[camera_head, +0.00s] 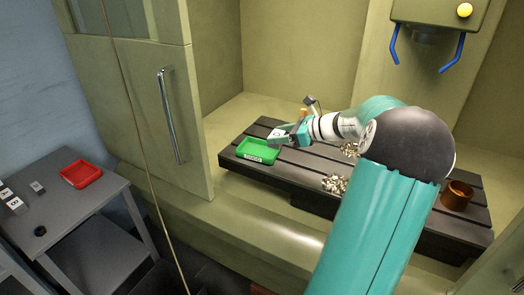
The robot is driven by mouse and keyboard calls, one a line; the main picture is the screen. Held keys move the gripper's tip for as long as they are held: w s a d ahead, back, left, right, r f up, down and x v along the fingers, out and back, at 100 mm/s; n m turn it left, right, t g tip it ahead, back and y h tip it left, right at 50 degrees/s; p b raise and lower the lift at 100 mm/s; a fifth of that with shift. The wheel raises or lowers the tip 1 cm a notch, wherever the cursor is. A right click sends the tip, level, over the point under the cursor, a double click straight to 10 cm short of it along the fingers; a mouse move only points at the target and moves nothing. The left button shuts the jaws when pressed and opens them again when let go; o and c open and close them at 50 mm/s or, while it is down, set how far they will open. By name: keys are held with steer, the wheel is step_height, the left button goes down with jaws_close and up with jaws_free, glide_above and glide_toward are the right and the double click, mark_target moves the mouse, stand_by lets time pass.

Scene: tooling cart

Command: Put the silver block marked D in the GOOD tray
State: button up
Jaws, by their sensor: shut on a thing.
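My gripper (286,135) reaches left over the dark slotted machine table and is shut on a small silver block (277,135). The block is held above the back right part of the green tray (258,155). Any letter on the block is too small to read. The green tray lies on the left end of the machine table and has a white label on its front, too small to read surely. The tray looks empty, though its right side is partly hidden by my gripper.
Metal chips (335,184) lie on the slotted table (290,177), with a brown cup-like part (457,194) at right. An open cabinet door (150,90) stands at left. The grey cart (80,210) holds a red tray (81,174), several marked blocks and a dark ring (40,231).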

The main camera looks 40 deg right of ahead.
steer(key=shift+w+a, duration=0.3)
steer(key=shift+w, duration=0.45)
steer(key=w+d+f, duration=0.3)
steer(key=w+f, duration=0.1)
steer(key=w, duration=0.3)
glide_above(261, 153)
step_height(261, 153, down, 5)
steer(key=shift+s+a+f, duration=0.1)
steer(key=shift+s, duration=0.05)
steer(key=shift+f, duration=1.65)
steer(key=shift+f, duration=0.1)
steer(key=o, duration=0.8)
